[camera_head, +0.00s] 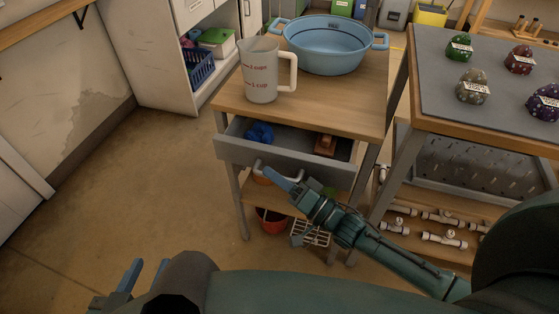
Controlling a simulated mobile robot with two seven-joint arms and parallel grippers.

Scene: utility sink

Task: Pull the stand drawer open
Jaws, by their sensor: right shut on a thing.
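The stand (229,93) has a wooden top, and its grey drawer (232,154) is partly open toward me. Inside the drawer are a blue item (260,133) and a brown block-like item (325,144). A pale bar handle (257,166) is on the drawer's front. My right gripper (272,176) is shut on the handle, its blue fingers covering part of it. My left gripper (145,276) is low at the left, apart from the stand, with its two blue fingers spread and nothing visible between them.
A measuring jug (261,72) and a blue basin (327,48) stand on the stand. A reddish pot (271,220) sits below. A grey-topped table (432,60) with several painted stones is close at right. Floor (130,190) at left is clear.

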